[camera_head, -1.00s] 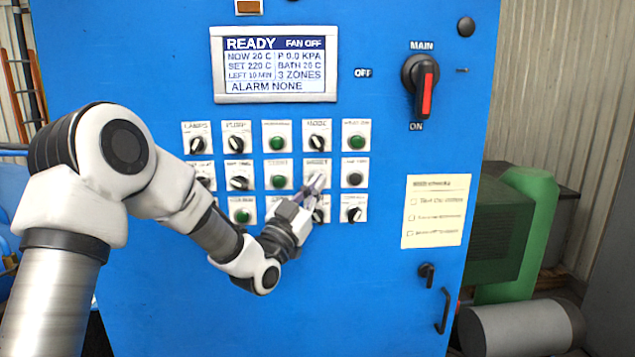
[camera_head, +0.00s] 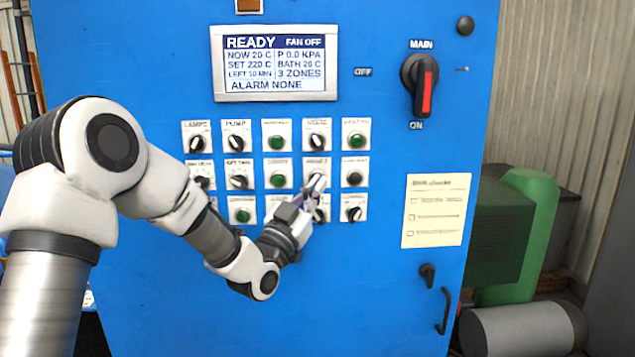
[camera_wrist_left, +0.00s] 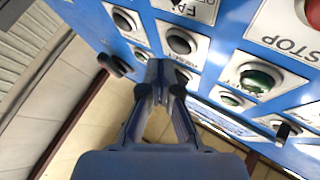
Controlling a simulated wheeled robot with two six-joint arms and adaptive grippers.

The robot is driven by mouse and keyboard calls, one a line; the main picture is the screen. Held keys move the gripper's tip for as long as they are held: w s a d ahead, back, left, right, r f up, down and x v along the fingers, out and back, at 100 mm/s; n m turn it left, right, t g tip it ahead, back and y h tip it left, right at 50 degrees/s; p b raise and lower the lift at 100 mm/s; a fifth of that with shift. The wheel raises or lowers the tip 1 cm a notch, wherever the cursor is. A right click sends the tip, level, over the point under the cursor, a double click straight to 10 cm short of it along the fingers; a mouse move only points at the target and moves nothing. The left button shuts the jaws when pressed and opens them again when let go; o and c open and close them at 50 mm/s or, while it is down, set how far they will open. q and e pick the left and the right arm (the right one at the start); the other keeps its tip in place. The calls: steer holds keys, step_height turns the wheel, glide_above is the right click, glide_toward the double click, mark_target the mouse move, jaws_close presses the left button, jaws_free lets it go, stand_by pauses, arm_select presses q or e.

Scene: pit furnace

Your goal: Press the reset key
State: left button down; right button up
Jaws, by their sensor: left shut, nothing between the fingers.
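The blue control cabinet carries rows of keys and knobs on white plates. My left gripper (camera_head: 316,184) is shut and empty, its fingertips in front of a plate (camera_head: 311,164) in the middle row, fourth column. That plate's label is too blurred to read surely as reset, and the fingers hide most of its key. In the left wrist view the closed fingertips (camera_wrist_left: 161,70) are beside a dark round key (camera_wrist_left: 181,42) and overlap the plate below it. I cannot tell whether they touch. My right gripper is not in view.
A display (camera_head: 275,63) above the keys reads READY, FAN OFF and ALARM NONE. Green keys (camera_head: 278,180) and black knobs surround the fingertips closely. The main switch (camera_head: 424,85) and a paper note (camera_head: 436,211) are to the right. A red stop key (camera_wrist_left: 312,12) shows in the wrist view.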

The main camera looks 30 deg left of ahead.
arm_select(q)
steer(key=s+d, duration=0.1)
steer(key=s+b, duration=0.1)
steer(key=s+d+b, duration=0.1)
steer(key=s, duration=0.1)
steer(key=shift+s+d, duration=0.1)
steer(key=shift+d, duration=0.2)
stand_by(0.7)
